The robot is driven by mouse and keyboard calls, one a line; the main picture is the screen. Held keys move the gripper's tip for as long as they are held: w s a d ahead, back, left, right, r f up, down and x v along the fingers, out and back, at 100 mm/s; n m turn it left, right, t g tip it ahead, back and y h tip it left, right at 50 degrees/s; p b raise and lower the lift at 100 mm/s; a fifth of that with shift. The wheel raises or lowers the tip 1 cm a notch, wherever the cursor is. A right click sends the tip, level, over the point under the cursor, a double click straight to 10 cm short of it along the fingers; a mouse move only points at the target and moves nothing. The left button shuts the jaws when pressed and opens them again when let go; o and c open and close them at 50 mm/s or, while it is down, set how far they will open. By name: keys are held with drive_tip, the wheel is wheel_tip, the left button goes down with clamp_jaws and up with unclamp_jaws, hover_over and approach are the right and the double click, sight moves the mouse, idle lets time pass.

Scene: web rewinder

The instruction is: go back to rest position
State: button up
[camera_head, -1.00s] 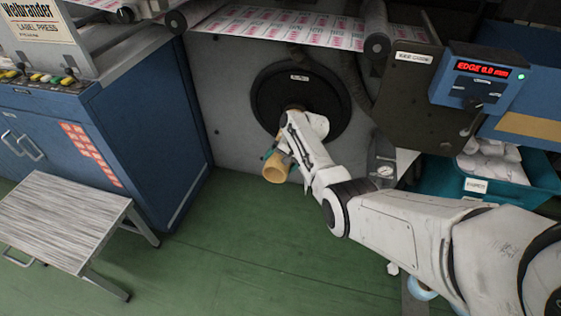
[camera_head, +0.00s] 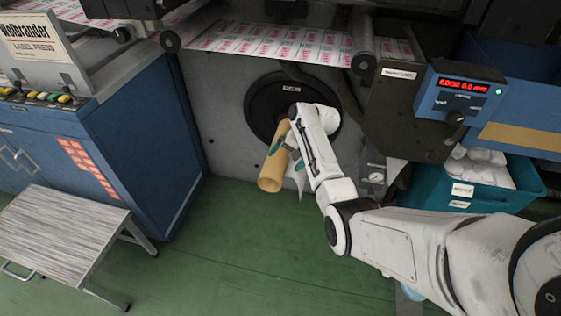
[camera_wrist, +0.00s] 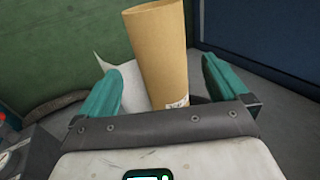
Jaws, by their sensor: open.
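My gripper (camera_head: 284,152) is in front of the round black disc (camera_head: 270,97) on the grey machine panel. Its two green fingers stand apart in the wrist view (camera_wrist: 164,88), one on each side of a tan cardboard tube (camera_wrist: 160,45). Clear gaps show between the tube and both fingers. In the head view the tube (camera_head: 272,175) slants down toward the floor, its open end nearest me. Its far end is hidden by my wrist. A white sheet of paper (camera_wrist: 130,82) hangs beside the tube.
A printed label web (camera_head: 270,42) runs above. A blue control box (camera_head: 460,92) and a teal bin (camera_head: 475,200) with white waste are at the right. A blue cabinet (camera_head: 150,150) and a grey step (camera_head: 60,235) are at the left. Green floor lies clear between.

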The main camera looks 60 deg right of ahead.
drive_tip(key=shift+v, duration=0.75)
drive_tip(key=s+a+n+g+p, duration=0.1)
drive_tip(key=s+a+n+p, duration=0.1)
drive_tip(key=s+a, duration=0.35)
drive_tip(key=s+a+r+n+g+p, duration=0.1)
drive_tip(key=s+a+n+p, duration=0.15)
drive_tip(key=a, duration=0.65)
drive_tip(key=s+a+n+g+p, duration=0.1)
drive_tip(key=s+a+n+p, duration=0.15)
drive_tip(key=a, duration=0.45)
drive_tip(key=s+a+r+n+h+p, duration=0.1)
drive_tip(key=s+a+r+n+p, duration=0.1)
drive_tip(key=s, duration=0.5)
drive_tip(key=s+a+r+n+g+h+p, duration=0.1)
drive_tip(key=s+a+r+n+p, duration=0.1)
drive_tip(key=s+a+r+n, duration=0.2)
drive_tip(key=s+a+r, duration=0.3)
drive_tip(key=s+r, duration=0.1)
drive_tip(key=shift+s+n+g, duration=0.25)
drive_tip(key=shift+n+g, duration=0.05)
drive_tip(key=shift+c, duration=0.4)
